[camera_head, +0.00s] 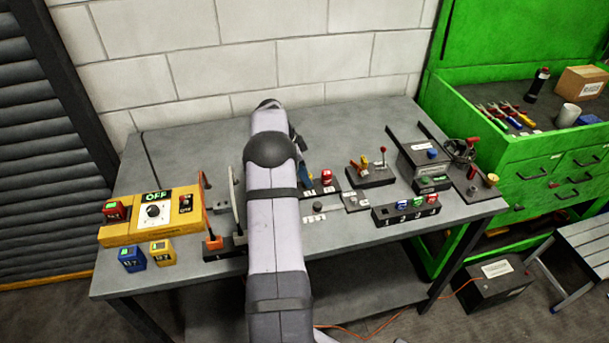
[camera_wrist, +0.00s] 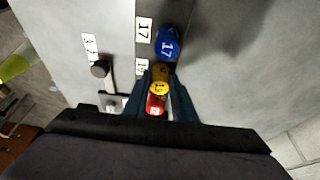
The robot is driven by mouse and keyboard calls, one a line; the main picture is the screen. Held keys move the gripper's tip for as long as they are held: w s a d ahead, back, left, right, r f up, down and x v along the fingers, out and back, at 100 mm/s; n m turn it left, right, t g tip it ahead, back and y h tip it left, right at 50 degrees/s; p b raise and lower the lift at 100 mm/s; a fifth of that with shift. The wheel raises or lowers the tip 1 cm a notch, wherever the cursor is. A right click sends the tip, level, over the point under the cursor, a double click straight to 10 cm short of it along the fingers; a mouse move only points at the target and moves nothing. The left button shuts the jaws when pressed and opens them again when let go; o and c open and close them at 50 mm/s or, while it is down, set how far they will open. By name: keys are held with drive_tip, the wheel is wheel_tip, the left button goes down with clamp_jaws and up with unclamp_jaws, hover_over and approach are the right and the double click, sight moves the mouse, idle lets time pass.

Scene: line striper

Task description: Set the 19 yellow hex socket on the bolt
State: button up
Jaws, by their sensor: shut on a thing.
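My gripper (camera_wrist: 162,82) is shut on the yellow socket (camera_wrist: 160,88) in the wrist view, one dark blue finger on each side. The number on it is too small to read surely. A blue socket marked 17 (camera_wrist: 166,44) stands just beyond the fingertips, and a red socket (camera_wrist: 155,104) shows close behind the yellow one. Labels 17 and 19 lie beside them. In the head view my arm hides most of this spot; the red socket (camera_head: 327,176) shows to its right, and the yellow one is hidden. I cannot make out the bolt for certain in either view.
A black rack (camera_head: 406,213) with blue, green and red pieces stands front right. A yellow box with a dial (camera_head: 155,213) is at the left, with blue (camera_head: 131,259) and yellow (camera_head: 162,252) blocks in front. A dark knob (camera_wrist: 98,69) stands near the labels.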

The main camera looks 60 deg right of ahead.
drive_tip(key=shift+r+p, duration=0.3)
drive_tip(key=shift+r, duration=0.45)
drive_tip(key=shift+r+p, duration=1.1)
drive_tip(key=shift+r, duration=0.85)
